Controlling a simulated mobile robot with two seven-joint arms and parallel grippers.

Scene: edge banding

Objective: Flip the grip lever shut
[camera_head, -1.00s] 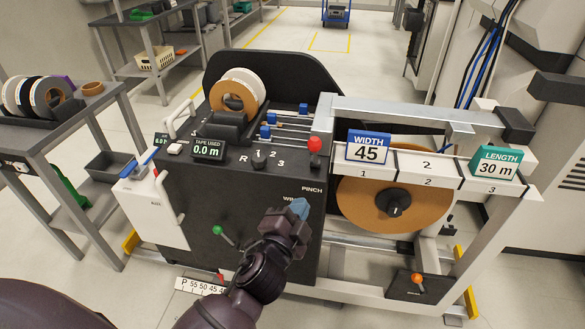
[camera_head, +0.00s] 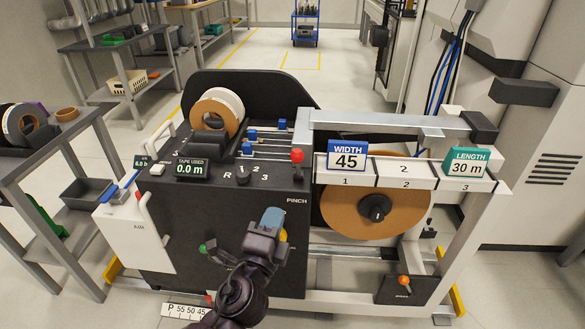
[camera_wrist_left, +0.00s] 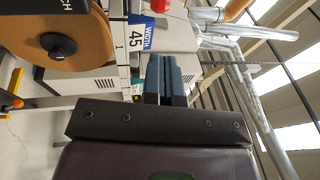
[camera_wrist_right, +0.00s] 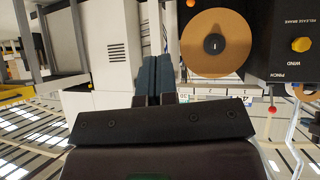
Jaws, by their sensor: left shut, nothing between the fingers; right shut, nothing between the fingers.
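No label reading "grip" is legible. The levers in view are a red-knobbed one (camera_head: 297,155) standing up on the machine's top edge, a green-knobbed one (camera_head: 204,247) low on the black front panel, an orange-knobbed one (camera_head: 404,281) on a small plate at lower right, and a white handle (camera_head: 145,205) on the left white box. My left gripper (camera_head: 273,216) is shut and empty in front of the black panel below "PINCH", partly hiding a yellow button (camera_head: 283,236). My right gripper (camera_wrist_right: 157,78) shows only in its wrist view, shut and empty.
A brown roll (camera_head: 374,200) sits right of the black panel, under a rail with "WIDTH 45" (camera_head: 347,154) and "LENGTH 30 m" (camera_head: 465,168) signs. A side table (camera_head: 62,140) stands at left.

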